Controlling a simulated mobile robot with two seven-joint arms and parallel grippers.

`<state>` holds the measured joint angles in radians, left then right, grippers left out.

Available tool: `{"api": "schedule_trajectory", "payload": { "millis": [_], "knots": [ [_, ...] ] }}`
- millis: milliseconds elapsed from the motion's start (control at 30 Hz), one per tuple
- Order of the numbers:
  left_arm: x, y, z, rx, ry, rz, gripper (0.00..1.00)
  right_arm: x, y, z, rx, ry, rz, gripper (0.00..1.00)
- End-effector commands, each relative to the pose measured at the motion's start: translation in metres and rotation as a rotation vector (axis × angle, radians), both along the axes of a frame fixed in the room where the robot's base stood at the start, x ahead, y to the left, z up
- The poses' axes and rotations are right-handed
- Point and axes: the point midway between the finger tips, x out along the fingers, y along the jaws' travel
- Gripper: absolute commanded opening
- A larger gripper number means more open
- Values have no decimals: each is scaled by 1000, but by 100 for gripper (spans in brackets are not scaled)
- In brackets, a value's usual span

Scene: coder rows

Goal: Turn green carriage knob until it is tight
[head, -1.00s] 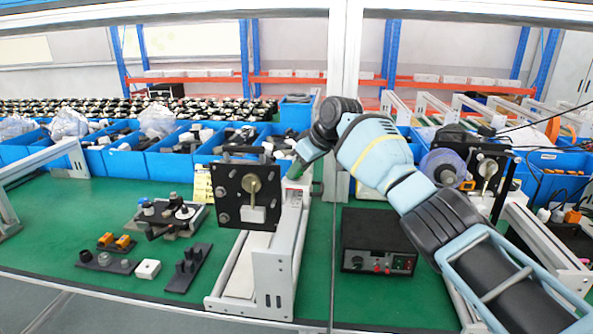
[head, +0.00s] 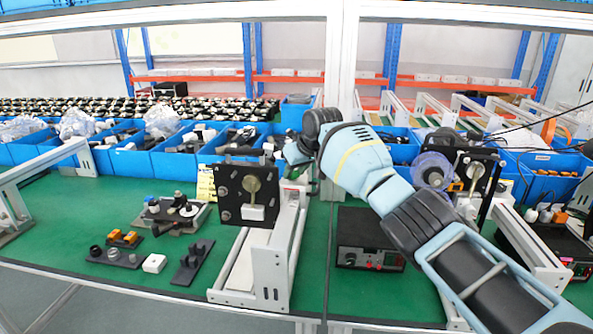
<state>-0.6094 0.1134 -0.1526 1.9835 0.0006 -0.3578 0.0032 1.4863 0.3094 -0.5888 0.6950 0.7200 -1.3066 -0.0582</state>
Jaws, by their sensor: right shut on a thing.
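A black square plate (head: 235,208) with a brass disc (head: 251,184) stands upright on an aluminium rail fixture (head: 270,280) at the table's middle. My right gripper (head: 290,157) reaches in from the right, behind and just right of the plate's top edge. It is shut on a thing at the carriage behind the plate. My left gripper is not in view.
A black control box (head: 370,240) stands right of the rail. Small fixtures and a white block (head: 154,263) lie on the left. Blue bins (head: 170,160) line the back. A vertical post (head: 341,70) rises behind my right arm.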

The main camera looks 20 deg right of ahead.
Motion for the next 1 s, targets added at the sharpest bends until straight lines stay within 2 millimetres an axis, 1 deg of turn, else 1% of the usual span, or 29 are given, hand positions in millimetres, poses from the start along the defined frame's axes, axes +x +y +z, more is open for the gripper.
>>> {"api": "schedule_trajectory", "payload": {
  "millis": [33, 133, 200, 533, 667, 933, 1000],
  "knots": [
    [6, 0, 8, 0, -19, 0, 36, -1, 3, 7, 0, -8, -33, 6],
    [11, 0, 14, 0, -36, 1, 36, -1, 4, 6, -1, -8, -137, 6],
    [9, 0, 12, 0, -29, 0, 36, 0, 5, 2, 0, -4, -203, 6],
    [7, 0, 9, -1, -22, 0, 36, 0, 9, 0, 0, 0, -524, 6],
    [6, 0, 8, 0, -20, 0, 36, 0, 9, -1, 1, -1, -573, 6],
    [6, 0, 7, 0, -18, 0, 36, 0, 9, -1, 2, 0, -577, 6],
    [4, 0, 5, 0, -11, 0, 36, 1, 10, -2, 1, 2, -605, 6]
  ]
}}
